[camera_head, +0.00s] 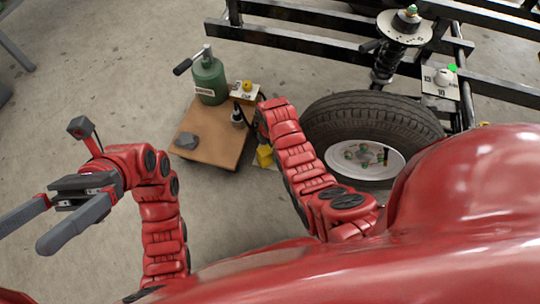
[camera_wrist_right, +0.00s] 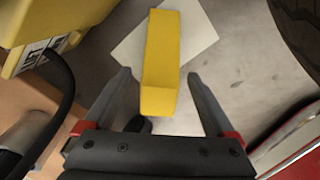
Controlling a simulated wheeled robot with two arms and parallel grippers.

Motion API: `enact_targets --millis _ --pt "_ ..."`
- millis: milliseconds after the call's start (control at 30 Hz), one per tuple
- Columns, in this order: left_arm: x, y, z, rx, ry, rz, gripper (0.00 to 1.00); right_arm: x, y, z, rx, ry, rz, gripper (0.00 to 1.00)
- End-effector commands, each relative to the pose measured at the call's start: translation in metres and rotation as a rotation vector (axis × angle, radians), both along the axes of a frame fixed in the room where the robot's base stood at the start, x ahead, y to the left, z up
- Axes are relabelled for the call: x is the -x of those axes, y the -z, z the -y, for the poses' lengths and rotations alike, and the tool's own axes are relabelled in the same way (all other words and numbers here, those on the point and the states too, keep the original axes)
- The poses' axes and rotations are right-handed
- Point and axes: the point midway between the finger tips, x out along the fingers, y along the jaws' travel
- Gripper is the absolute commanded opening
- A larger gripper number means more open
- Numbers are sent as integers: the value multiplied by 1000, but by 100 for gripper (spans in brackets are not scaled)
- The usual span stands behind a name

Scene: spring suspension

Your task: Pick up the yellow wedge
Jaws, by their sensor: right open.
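The yellow wedge (camera_wrist_right: 162,50) is long and lies over a pale square sheet (camera_wrist_right: 204,34) on the floor. In the right wrist view its near end sits between the two fingers of my right gripper (camera_wrist_right: 158,90), which is open, with a gap on each side. In the head view only a small part of the wedge (camera_head: 265,156) shows beside my right arm, and my right gripper is hidden there. My left gripper (camera_head: 44,222) is at the far left, away from the wedge, with its fingers apart and empty.
A brown low table (camera_head: 212,138) holds a green jack or bottle (camera_head: 209,80), a dark bottle (camera_head: 238,117) and a grey lump (camera_head: 186,141). A tyre (camera_head: 365,118) lies right of my right arm. A black frame (camera_head: 300,50) runs behind.

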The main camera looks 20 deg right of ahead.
Motion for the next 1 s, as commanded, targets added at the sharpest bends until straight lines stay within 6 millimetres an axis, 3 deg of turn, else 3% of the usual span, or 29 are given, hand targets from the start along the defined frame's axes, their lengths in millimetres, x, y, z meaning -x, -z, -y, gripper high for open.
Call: enact_targets --millis 167,667,1000 --pt "0 0 0 0 0 -1 99 0 0 0 0 0 0 90" --pt "0 0 0 -1 0 -3 99 0 0 0 0 0 0 0" --pt "0 0 0 -1 0 -3 99 0 -1 0 1 0 0 0"
